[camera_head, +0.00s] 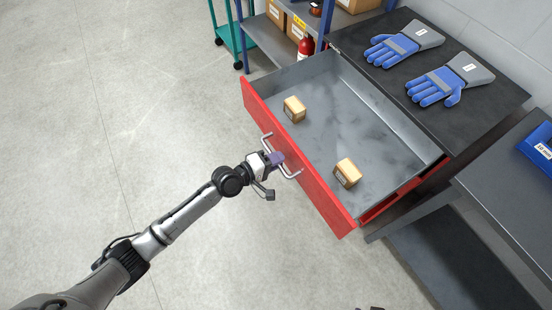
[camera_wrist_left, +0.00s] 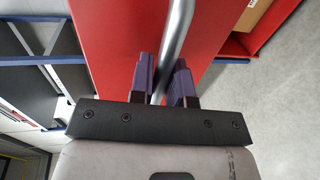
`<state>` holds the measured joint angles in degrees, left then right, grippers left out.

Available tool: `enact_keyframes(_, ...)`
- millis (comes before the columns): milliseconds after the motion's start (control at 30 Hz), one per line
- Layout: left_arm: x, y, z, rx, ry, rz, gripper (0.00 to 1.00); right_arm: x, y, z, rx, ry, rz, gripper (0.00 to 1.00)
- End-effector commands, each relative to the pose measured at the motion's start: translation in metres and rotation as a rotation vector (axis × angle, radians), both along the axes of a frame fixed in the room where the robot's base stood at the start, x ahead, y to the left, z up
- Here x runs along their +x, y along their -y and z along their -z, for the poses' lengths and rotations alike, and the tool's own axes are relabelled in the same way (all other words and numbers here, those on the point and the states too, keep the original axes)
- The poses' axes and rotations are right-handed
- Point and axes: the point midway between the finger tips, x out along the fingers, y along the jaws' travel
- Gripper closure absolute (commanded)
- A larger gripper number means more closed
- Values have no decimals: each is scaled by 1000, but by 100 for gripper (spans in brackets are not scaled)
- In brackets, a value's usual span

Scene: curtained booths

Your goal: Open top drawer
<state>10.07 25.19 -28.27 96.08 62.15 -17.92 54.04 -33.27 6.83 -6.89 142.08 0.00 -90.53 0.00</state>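The top drawer (camera_head: 358,122) stands pulled far out of its dark-topped cabinet, with a red front (camera_head: 318,192) and a grey inside. Two small tan boxes lie in it, one box (camera_head: 294,109) near the far left and one box (camera_head: 347,172) nearer the front right. My left gripper (camera_head: 277,159) is at the bar handle (camera_head: 292,174) on the red front. In the left wrist view the two purple fingers (camera_wrist_left: 161,80) are either side of the silver handle bar (camera_wrist_left: 178,35), close around it.
Two blue-grey gloves (camera_head: 404,44) lie on the cabinet top (camera_head: 490,100). A shelf with boxes and a red bottle (camera_head: 306,47) stands behind. A dark table with a blue bin (camera_head: 540,148) is at right. The floor (camera_head: 120,130) at left is clear.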

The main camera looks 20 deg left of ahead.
Motion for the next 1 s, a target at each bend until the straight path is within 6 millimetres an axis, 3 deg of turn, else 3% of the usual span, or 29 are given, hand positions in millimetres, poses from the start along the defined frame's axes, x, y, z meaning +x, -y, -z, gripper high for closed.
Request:
enact_keyframes(200, 0, 0, 0, 0, 0, 0, 62, 0, 0, 0, -1, 0, -1, 57)
enact_keyframes(567, -6, -5, -2, 0, 0, -1, 61, 0, 1, -2, -2, 0, -1, 57)
enact_keyframes(1000, -68, -54, -18, 4, -2, 0, 61, 0, 1, -11, -2, 0, -1, 57)
